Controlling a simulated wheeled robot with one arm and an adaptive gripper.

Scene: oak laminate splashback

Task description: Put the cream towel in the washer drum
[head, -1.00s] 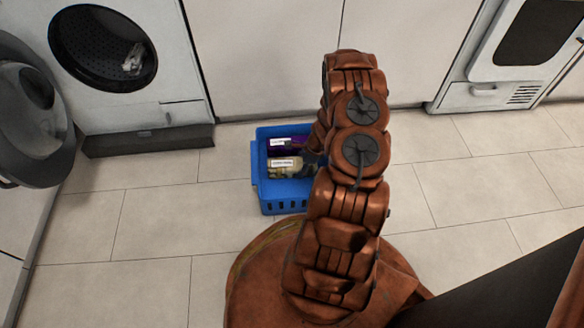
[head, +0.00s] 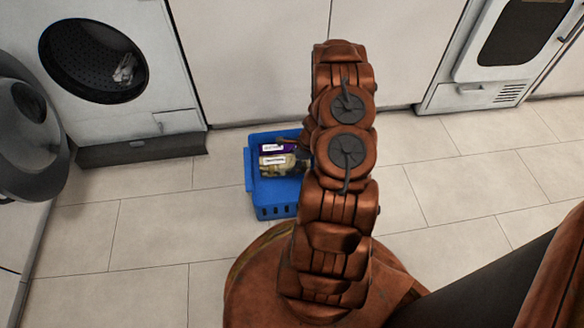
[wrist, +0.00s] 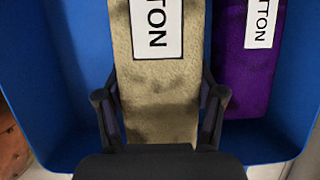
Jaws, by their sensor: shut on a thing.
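The cream towel (head: 283,168) is a folded block with a white label, in the blue basket with a purple towel (head: 270,149) beside it. In the wrist view the cream towel (wrist: 160,85) lies between the two fingers of my gripper (wrist: 161,96), which is shut on it. Blue basket walls show around it; whether it is clear of the basket floor I cannot tell. In the head view my arm mostly hides the gripper. The washer drum (head: 80,68) is at the upper left, its round door (head: 25,125) swung open to the left.
A pale crumpled item (head: 125,69) is inside the drum. The blue basket (head: 277,211) stands on the tiled floor before white cabinets (head: 250,55). Another white appliance (head: 455,97) is at the right. The floor between basket and washer is clear.

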